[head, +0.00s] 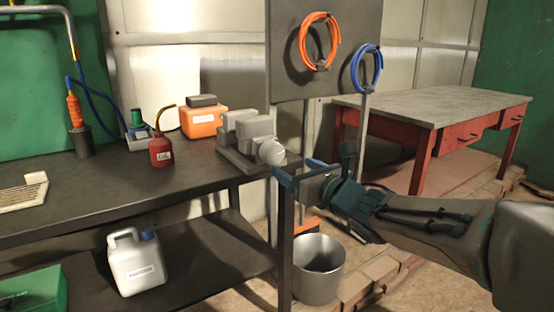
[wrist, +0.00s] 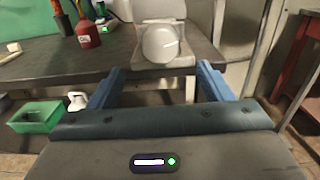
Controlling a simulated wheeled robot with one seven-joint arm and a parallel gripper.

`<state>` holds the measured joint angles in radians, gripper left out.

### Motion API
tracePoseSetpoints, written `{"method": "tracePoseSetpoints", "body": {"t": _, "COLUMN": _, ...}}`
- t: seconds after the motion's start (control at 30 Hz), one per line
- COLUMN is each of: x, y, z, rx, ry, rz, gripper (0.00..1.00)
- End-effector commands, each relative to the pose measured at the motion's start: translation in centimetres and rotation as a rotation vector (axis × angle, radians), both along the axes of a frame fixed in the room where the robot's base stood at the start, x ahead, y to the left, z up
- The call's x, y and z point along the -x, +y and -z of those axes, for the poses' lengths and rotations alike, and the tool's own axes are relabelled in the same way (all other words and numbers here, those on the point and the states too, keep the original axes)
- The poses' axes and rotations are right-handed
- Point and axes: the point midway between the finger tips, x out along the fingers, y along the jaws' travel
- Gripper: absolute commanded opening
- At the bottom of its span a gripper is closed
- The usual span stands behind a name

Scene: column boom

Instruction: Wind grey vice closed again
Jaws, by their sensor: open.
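The grey vice (head: 247,138) sits at the right end of the dark workbench. Its rounded front end (head: 271,152) points toward my gripper. From these views I cannot tell how far its jaws are apart. My gripper (head: 281,176) is just in front of and a little below the vice's front end, by the bench's corner. In the wrist view the vice (wrist: 161,43) is straight ahead, beyond the two blue fingers (wrist: 158,78). The fingers are spread wide with nothing between them. No vice handle can be made out clearly.
A white jug (head: 136,262) is on the lower shelf. A metal bucket (head: 318,270) stands below my gripper. A red table (head: 430,108) is behind.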

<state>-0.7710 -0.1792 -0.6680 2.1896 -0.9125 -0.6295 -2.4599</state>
Motion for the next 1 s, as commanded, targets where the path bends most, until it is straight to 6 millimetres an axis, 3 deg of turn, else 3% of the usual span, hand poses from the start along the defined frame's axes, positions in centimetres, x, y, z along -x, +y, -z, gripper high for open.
{"method": "tracePoseSetpoints", "body": {"t": 0.5, "x": -6.2, "y": 4.0, "z": 0.0, "rx": 0.001, "ry": 0.000, "rz": 0.004, "gripper": 0.73}}
{"method": "tracePoseSetpoints", "body": {"t": 1.0, "x": -7.3, "y": 4.7, "z": 0.0, "rx": -0.001, "ry": 0.001, "rz": 0.004, "gripper": 0.73}}
